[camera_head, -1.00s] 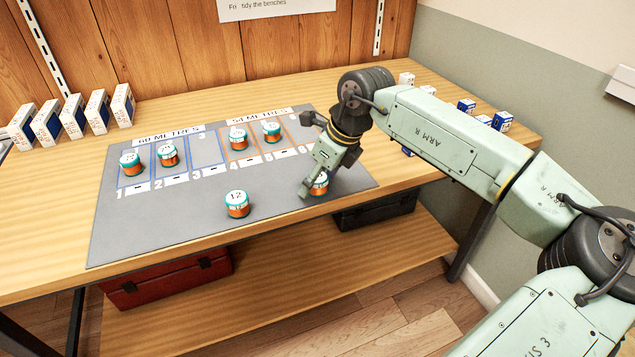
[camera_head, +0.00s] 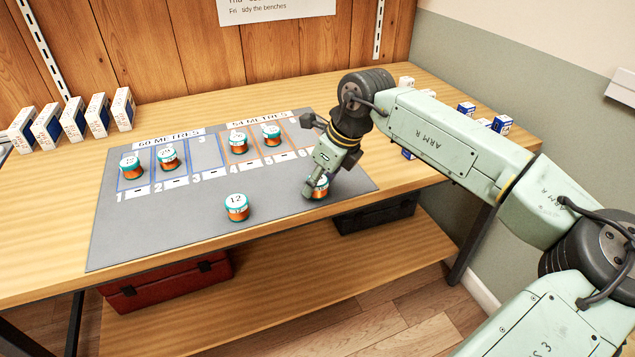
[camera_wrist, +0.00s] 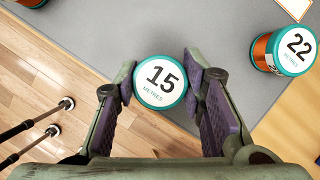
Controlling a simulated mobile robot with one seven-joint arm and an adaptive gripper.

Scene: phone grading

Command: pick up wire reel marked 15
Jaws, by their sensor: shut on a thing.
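The wire reel marked 15 (camera_wrist: 158,84) is between my gripper's fingers in the wrist view, its white and teal top facing up with "15 METRES" readable. In the head view the reel (camera_head: 320,187) shows partly behind my gripper (camera_head: 315,190), at the front right of the grey mat (camera_head: 170,225). My gripper (camera_wrist: 162,82) is shut on the reel, with a purple-padded finger on each side. I cannot tell any gap between the reel and the mat. The lower part of the reel is mostly hidden.
The reel marked 12 (camera_head: 237,207) stands left of my gripper. A reel marked 22 (camera_wrist: 284,50) is at the wrist view's upper right. Other reels stand in the mat's marked bays, such as one in bay 2 (camera_head: 168,160). White boxes (camera_head: 123,108) line the back left.

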